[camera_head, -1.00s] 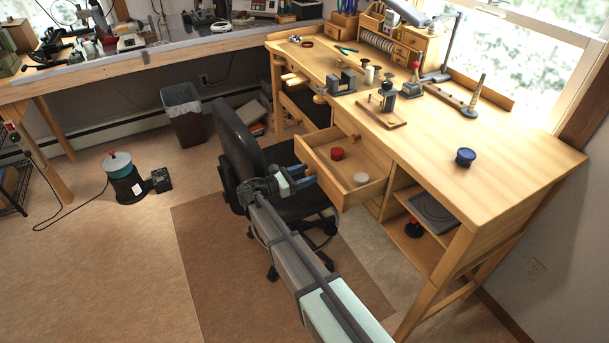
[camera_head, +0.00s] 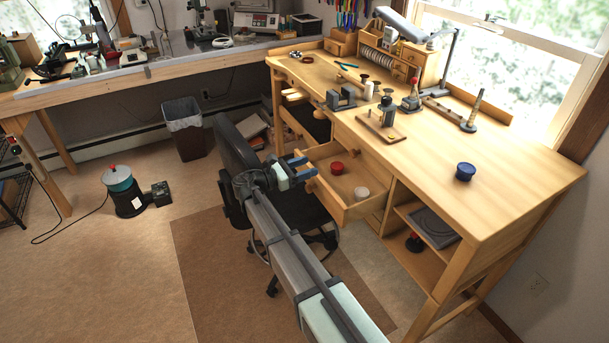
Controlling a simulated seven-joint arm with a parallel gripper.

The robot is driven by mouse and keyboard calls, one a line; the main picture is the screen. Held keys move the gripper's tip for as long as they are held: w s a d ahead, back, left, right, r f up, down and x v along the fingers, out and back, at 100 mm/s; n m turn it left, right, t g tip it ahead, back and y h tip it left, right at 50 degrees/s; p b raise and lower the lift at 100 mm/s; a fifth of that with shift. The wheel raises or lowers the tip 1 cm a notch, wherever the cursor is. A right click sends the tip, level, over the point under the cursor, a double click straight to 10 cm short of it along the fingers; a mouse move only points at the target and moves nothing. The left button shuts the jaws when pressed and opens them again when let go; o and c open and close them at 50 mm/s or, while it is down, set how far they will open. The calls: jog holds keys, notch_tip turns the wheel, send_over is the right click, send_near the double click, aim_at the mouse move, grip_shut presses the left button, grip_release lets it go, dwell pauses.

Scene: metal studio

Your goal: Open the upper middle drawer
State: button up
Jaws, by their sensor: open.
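The wooden drawer (camera_head: 373,204) in the upper middle of the workbench front is pulled out, and its inside shows. A red-lidded container (camera_head: 337,168) and a pale round container (camera_head: 361,193) lie in it. My gripper (camera_head: 303,170), with blue fingers, is open beside the outer left end of the drawer front. The drawer's knob is small and partly hidden at the fingers. I cannot tell whether the fingers touch the drawer.
A black office chair (camera_head: 234,143) stands left of the drawer, close behind my arm. The wooden workbench (camera_head: 520,178) carries tools and a blue jar (camera_head: 465,171). Open shelves lie right of the drawer.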

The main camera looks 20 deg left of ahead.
jog(key=shift+o, duration=0.2)
jog(key=shift+r, duration=0.2)
notch_tip(320, 180, up, 5)
jog(key=s+a+m+t+y, duration=0.2)
jog(key=s+m+y, duration=0.1)
jog(key=s+m, duration=0.4)
jog(key=s+a+m+t+y, duration=0.2)
jog(key=s+a+m+y, duration=0.1)
jog(key=s+m, duration=0.35)
send_near(307, 190)
jog(key=x, duration=0.8)
jog(key=shift+w+d+r, duration=0.1)
jog(key=shift+w, duration=0.1)
dwell(0.5)
jog(key=shift+c, duration=0.4)
grip_shut()
